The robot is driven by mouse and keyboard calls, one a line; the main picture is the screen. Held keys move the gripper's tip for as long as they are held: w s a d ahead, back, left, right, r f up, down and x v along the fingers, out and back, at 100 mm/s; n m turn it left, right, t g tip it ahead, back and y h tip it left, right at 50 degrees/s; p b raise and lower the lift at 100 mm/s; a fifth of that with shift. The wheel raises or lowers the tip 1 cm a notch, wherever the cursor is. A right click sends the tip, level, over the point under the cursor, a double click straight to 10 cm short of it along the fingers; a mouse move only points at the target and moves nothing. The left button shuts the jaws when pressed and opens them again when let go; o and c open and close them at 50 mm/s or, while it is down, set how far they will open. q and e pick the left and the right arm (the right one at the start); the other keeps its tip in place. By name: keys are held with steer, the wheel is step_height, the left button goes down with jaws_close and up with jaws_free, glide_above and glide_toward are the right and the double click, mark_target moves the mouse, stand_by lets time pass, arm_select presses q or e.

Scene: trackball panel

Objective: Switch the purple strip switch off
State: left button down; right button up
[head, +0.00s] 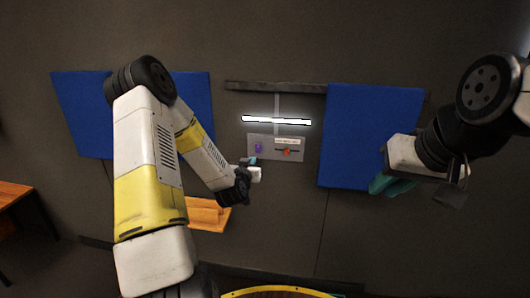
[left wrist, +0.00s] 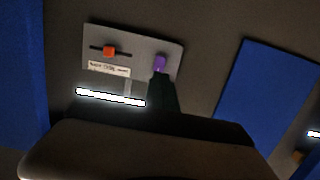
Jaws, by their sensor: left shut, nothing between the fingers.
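The purple switch (head: 258,147) sits at the left of a grey panel (head: 297,154) on the dark wall. In the left wrist view the purple switch (left wrist: 159,63) is at the panel's right side. My left gripper (head: 249,161) is just below and left of it in the head view, shut and empty. In the left wrist view the dark fingertips (left wrist: 161,77) overlap the switch's lower edge; I cannot tell whether they touch it. A white strip light (head: 276,120) above the panel is lit. My right gripper (head: 392,185) is well to the right, its jaw state unclear.
An orange slider (head: 287,151) and a small white label (head: 288,141) share the panel. Blue boards (head: 370,135) hang on both sides of it. A wooden surface (head: 207,215) is below my left gripper. A wooden table (head: 12,193) stands at far left.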

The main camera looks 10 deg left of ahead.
mark_target(258, 152)
arm_select(q)
steer(key=w, duration=0.3)
steer(key=w+f, duration=0.1)
steer(key=w, duration=0.6)
steer(key=shift+f, duration=0.35)
steer(key=shift+w+f+t, duration=0.2)
steer(key=shift+f+t, duration=0.1)
steer(key=shift+t, duration=0.45)
steer(key=shift+w+f+t, duration=0.15)
steer(key=shift+f+t, duration=0.1)
steer(key=shift+t, duration=0.5)
